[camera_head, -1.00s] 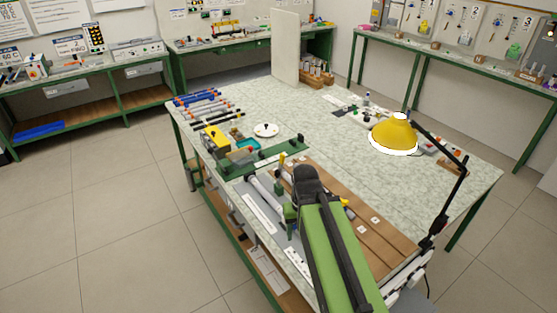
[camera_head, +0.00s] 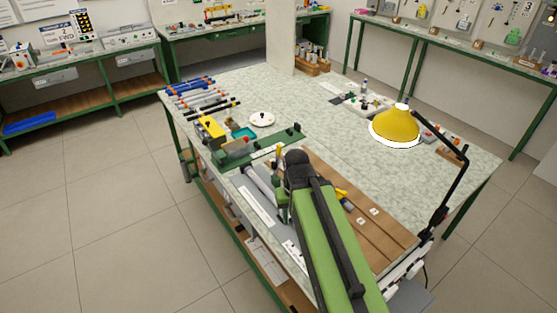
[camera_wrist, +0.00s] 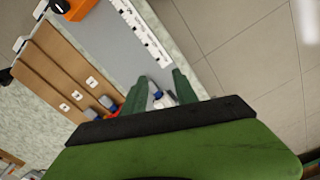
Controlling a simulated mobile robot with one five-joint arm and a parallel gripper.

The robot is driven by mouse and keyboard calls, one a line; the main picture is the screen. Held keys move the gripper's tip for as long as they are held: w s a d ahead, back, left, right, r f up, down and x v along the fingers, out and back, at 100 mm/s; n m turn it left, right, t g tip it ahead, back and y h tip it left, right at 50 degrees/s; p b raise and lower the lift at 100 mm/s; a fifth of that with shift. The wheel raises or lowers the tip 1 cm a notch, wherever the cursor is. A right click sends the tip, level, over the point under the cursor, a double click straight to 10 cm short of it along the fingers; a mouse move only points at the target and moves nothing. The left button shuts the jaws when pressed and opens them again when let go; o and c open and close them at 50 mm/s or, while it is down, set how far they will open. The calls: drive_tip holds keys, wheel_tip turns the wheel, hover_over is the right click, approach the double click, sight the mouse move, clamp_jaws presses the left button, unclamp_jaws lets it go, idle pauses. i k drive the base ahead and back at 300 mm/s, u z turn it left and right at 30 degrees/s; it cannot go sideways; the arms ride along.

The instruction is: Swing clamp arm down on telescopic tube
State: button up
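A grey tube (camera_head: 259,184) lies along the front left part of the bench, partly hidden by my arm; I take it for the telescopic tube. A small upright piece with a yellow top (camera_head: 278,153) stands at its far end, beside my wrist; I cannot tell whether it is the clamp arm. My gripper (camera_wrist: 160,82) shows two green fingers spread apart in the wrist view. A small white and dark piece (camera_wrist: 160,99) shows in the gap between them; contact cannot be told. In the head view my fingers are mostly hidden by my wrist.
A wooden board (camera_head: 372,222) lies right of my arm. A yellow lamp (camera_head: 397,124) stands at the right. Several rods (camera_head: 200,95) lie at the far left. An orange block (camera_wrist: 76,8) shows in the wrist view.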

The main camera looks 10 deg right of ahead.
sight(274, 165)
drive_tip(key=u, duration=0.05)
drive_tip(key=k, duration=0.5)
drive_tip(key=u, duration=3.1)
drive_tip(key=i, duration=0.1)
drive_tip(key=z, duration=0.65)
drive_tip(key=k, duration=1.35)
drive_tip(key=z, duration=1)
drive_tip(key=i, duration=1)
drive_tip(key=u, duration=0.05)
